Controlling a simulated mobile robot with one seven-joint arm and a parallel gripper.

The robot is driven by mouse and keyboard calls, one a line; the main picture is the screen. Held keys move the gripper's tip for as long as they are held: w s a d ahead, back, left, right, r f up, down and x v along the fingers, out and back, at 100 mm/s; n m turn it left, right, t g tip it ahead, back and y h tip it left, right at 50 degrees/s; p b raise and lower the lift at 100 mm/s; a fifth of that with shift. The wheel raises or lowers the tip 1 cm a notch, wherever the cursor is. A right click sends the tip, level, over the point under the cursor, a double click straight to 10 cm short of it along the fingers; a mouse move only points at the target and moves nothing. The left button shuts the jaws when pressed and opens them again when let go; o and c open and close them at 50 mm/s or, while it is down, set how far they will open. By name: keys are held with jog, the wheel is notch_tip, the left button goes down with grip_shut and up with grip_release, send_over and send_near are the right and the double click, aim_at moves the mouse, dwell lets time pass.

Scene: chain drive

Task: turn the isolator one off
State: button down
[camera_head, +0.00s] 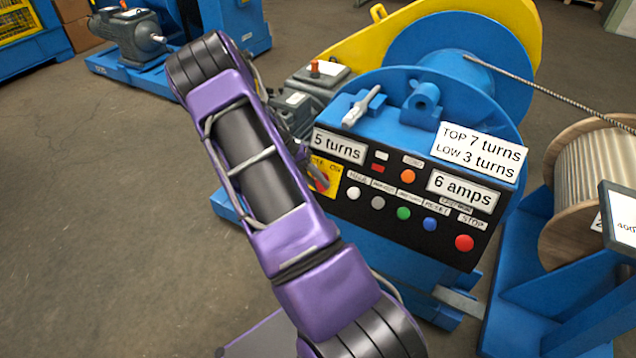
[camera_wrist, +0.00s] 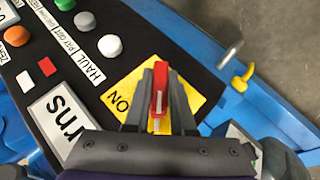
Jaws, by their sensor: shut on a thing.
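The isolator is a yellow plate (camera_head: 333,169) with a red handle (camera_wrist: 160,78), at the left end of the black control panel. In the head view my arm covers part of it. In the wrist view the yellow plate (camera_wrist: 124,82) lies behind my fingers, with the word ON readable at its left. The red handle stands upright in that picture, with a white mark on it. My gripper (camera_wrist: 161,92) is shut on the handle, one dark finger on each side. Any other word on the plate is hidden in the wrist view.
The black panel (camera_head: 345,207) carries several buttons, including a red one (camera_head: 464,242) at its right end and a white one (camera_wrist: 110,45) near the isolator. A blue winch drum (camera_head: 440,60) stands behind. A yellow hook-shaped part (camera_wrist: 244,76) sits beyond the panel edge.

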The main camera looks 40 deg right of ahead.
dwell(0.7)
jog(key=c, duration=0.8)
grip_release()
jog(key=shift+o, duration=0.2)
jog(key=p+v, duration=0.1)
jog(key=v, duration=1.6)
jog(key=shift+w+a+f+p, duration=0.15)
jog(key=shift+w+a+p, duration=0.15)
jog(key=shift+w+p, duration=0.1)
